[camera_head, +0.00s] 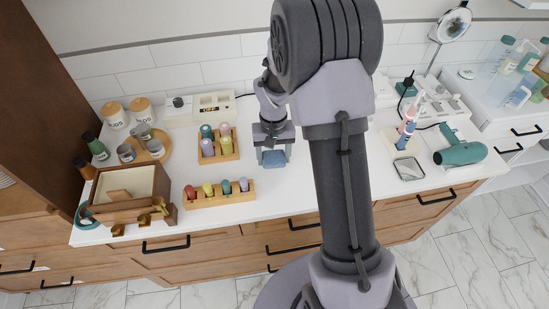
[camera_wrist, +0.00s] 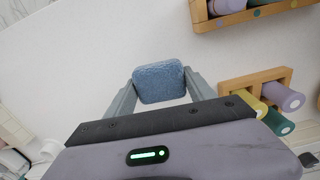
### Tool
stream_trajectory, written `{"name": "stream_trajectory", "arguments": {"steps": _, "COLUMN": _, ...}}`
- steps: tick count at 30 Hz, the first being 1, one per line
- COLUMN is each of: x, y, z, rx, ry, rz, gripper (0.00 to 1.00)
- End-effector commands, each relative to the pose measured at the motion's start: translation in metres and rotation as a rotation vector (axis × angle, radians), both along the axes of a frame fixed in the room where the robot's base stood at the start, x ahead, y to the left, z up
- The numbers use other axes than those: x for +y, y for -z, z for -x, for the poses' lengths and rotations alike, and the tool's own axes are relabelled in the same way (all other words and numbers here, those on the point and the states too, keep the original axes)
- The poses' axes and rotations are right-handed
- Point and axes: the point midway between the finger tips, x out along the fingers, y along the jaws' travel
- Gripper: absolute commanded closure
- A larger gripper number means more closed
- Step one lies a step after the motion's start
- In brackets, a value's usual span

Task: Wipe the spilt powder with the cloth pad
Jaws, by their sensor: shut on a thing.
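My gripper (camera_head: 273,157) is over the white counter, right of the wooden racks. It is shut on a blue cloth pad (camera_head: 274,158), which shows between the two fingers. In the wrist view the pad (camera_wrist: 159,81) is a rounded blue block with a textured surface, held between the fingertips of my gripper (camera_wrist: 160,88). I cannot tell whether the pad touches the counter. I cannot make out the spilt powder in either view.
A rack (camera_head: 219,151) of coloured bottles stands left of my gripper, and a longer rack (camera_head: 218,195) stands nearer the front edge. A wooden box (camera_head: 128,190) is at the far left. A hair dryer (camera_head: 461,150) and square dish (camera_head: 409,169) lie right. Bare counter (camera_head: 262,205) lies in front.

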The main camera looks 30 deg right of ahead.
Motion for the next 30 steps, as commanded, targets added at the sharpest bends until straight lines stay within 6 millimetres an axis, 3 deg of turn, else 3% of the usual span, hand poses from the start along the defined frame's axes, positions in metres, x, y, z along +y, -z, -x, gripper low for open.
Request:
{"name": "stream_trajectory", "arguments": {"steps": 15, "x": 0.005, "y": -0.046, "z": -0.004, "rx": -0.001, "ry": 0.0, "rz": 0.0, "gripper": 0.75}}
{"name": "stream_trajectory", "arguments": {"steps": 30, "x": 0.005, "y": -0.046, "z": -0.004, "rx": 0.0, "ry": 0.0, "rz": 0.0, "gripper": 0.75}}
